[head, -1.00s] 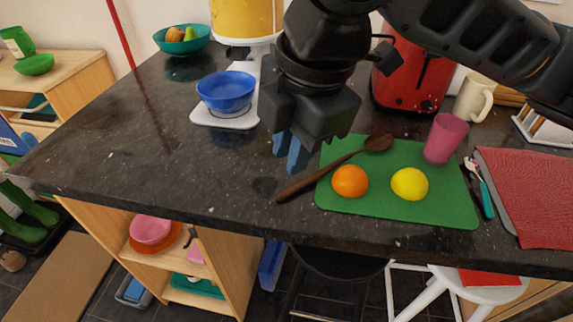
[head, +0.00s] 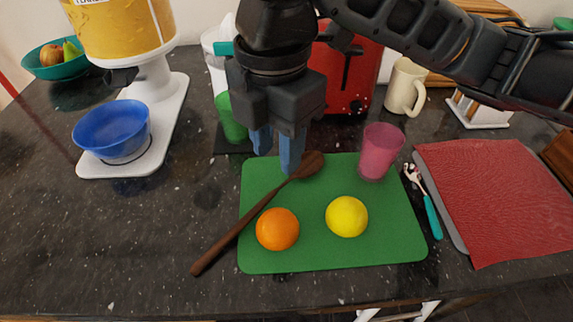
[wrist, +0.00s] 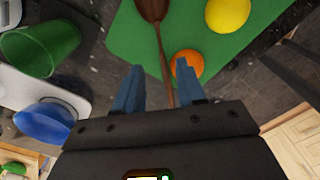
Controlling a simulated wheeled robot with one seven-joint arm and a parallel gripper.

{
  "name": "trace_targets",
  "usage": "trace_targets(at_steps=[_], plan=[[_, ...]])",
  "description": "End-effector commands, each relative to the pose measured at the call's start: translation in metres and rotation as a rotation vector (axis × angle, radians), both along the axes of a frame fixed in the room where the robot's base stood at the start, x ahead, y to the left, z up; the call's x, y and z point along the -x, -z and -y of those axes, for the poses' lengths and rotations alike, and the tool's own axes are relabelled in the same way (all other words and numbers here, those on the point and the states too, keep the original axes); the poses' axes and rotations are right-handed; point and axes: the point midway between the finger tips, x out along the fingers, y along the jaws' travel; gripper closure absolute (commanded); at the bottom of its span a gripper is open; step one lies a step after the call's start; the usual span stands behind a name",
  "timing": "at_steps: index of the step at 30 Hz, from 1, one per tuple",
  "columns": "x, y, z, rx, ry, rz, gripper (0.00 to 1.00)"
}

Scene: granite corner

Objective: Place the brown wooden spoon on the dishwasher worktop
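The brown wooden spoon (head: 243,231) lies diagonally, its bowl and upper handle on the green cutting board (head: 391,245) and its handle end on the dark granite worktop (head: 60,235). My gripper (head: 277,158) is above the board's far left edge, near the spoon's bowl, fingers pointing down. In the wrist view the two blue fingers of my gripper (wrist: 154,92) are apart with nothing held. The spoon (wrist: 164,52) runs between them from bowl to handle, farther below. I see no label telling which worktop is the dishwasher's.
An orange (head: 278,229) and a lemon (head: 347,216) sit on the board. A pink cup (head: 380,152) stands at its back right. A green cup (head: 231,118) is behind my gripper. The front-left granite is clear.

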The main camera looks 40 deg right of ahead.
Motion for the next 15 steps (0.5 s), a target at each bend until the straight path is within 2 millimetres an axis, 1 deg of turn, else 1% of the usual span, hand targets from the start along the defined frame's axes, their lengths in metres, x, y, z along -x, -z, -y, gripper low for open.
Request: trace_targets(at_steps=[3, 10, 15], plan=[[0.001, 0.013, 0.0, 0.0, 0.001, -0.003, 0.61], [0.001, 0.036, 0.001, -0.001, 0.002, -0.003, 0.61], [0.001, 0.062, 0.003, -0.002, 0.002, -0.004, 0.61]])
